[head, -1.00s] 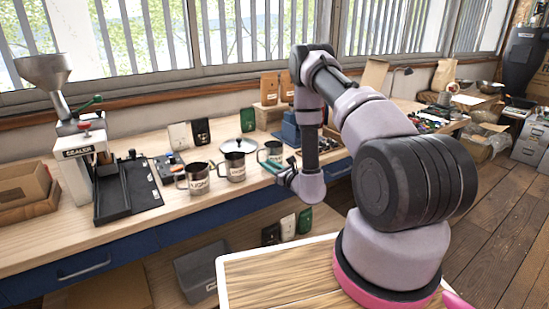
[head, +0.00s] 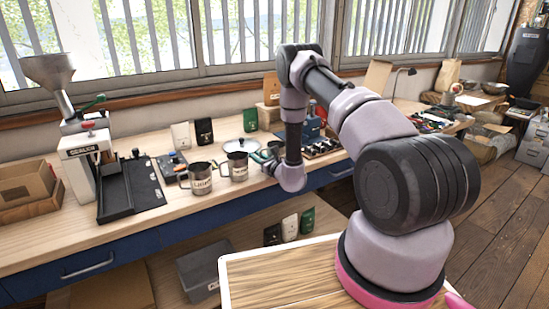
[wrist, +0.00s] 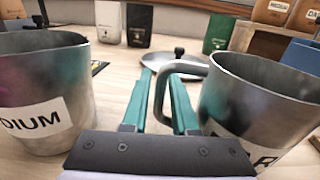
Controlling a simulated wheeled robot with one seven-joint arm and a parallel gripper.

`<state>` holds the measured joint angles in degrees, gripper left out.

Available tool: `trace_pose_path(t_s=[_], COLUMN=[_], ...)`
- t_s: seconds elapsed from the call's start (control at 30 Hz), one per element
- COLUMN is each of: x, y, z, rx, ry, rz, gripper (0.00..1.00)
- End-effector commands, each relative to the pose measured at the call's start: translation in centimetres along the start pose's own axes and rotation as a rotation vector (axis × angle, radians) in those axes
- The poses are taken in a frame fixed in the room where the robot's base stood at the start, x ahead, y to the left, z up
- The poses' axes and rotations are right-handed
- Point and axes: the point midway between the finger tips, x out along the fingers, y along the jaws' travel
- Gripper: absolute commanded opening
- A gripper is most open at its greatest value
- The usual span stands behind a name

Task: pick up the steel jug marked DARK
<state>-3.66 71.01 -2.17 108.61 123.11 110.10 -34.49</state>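The jug on the right of the wrist view (wrist: 262,100) is steel, with a white label of which only part, including an R, shows; its handle points toward my gripper. My gripper (wrist: 160,88) has two green fingers standing apart, one on each side of that handle. Whether they touch it I cannot tell. A steel jug labelled MEDIUM (wrist: 60,85), only "DIUM" readable, stands at left. In the head view my gripper (head: 264,157) is at the bench, right of the MEDIUM jug (head: 237,168), and largely hides the third jug (head: 274,147).
The LIGHT jug (head: 201,181) stands left of the MEDIUM jug. A round metal lid (wrist: 175,66) lies behind the fingers. White (wrist: 108,20), black (wrist: 140,25) and green (wrist: 217,34) bags stand further back. A sealer (head: 88,165) is at left. A wooden rack (wrist: 262,42) stands behind the right jug.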

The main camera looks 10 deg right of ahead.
Motion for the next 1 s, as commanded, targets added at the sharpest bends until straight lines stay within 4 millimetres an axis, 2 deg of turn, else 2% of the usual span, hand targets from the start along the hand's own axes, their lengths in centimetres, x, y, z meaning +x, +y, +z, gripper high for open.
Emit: trace_pose_path(t_s=[0.03, 0.1, 1.0], x=[-0.01, -0.02, -0.05], y=[0.0, 0.0, 0.0], z=[0.0, -0.01, -0.01], rx=[0.0, 0.0, 0.0], ry=[0.0, 0.0, 0.0], rz=[0.0, 0.0, 0.0], gripper=[0.19, 0.0, 0.0])
